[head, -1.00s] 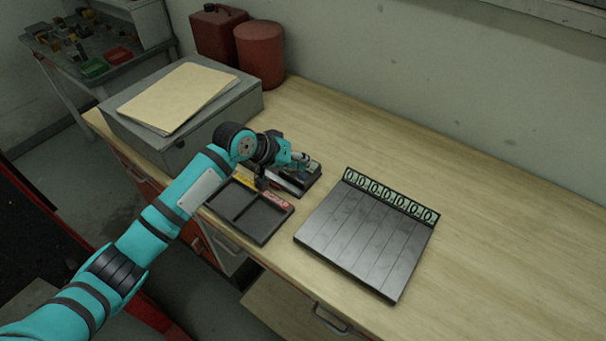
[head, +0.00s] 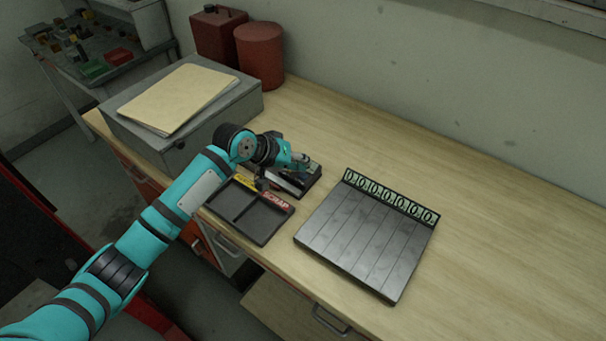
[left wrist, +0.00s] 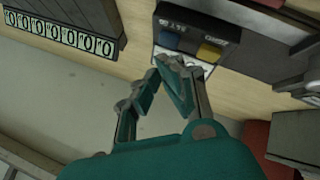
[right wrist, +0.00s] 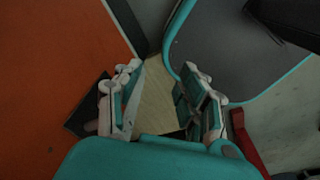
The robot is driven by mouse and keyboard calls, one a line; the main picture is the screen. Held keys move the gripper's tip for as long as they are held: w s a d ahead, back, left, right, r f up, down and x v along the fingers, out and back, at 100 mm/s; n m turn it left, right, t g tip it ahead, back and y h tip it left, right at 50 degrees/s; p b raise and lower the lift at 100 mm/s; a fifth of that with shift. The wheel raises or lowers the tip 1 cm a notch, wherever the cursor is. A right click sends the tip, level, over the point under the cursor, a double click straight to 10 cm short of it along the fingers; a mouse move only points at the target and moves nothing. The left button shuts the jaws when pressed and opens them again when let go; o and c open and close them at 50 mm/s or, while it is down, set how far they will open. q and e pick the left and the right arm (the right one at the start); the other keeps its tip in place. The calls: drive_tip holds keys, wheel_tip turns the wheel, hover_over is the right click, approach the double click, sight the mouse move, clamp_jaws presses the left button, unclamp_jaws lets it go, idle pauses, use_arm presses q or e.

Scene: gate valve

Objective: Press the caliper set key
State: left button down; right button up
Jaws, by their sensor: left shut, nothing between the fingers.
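The caliper device is a dark case (head: 310,181) on the bench. A pale strip (left wrist: 198,68) shows beside the keys. My left gripper (head: 303,158) is over the case in the head view. My right gripper (right wrist: 162,72) is open and empty, away from the bench top.
A two-compartment tray (head: 262,238) with yellow and red labels lies beside the case. A slatted grey board (head: 362,240) with a row of zero counters lies to the right. A grey box (head: 236,103) and red cans (head: 259,55) stand behind. The bench's right side is clear.

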sight(301, 174)
use_arm(q)
drive_tip(key=shift+f, duration=0.4)
drive_tip(key=shift+f, duration=0.5)
idle(0.8)
drive_tip(key=shift+r+p, duration=0.9)
wheel_tip(301, 174, up, 5)
drive_tip(key=p, duration=0.5)
drive_tip(key=shift+r, duration=0.1)
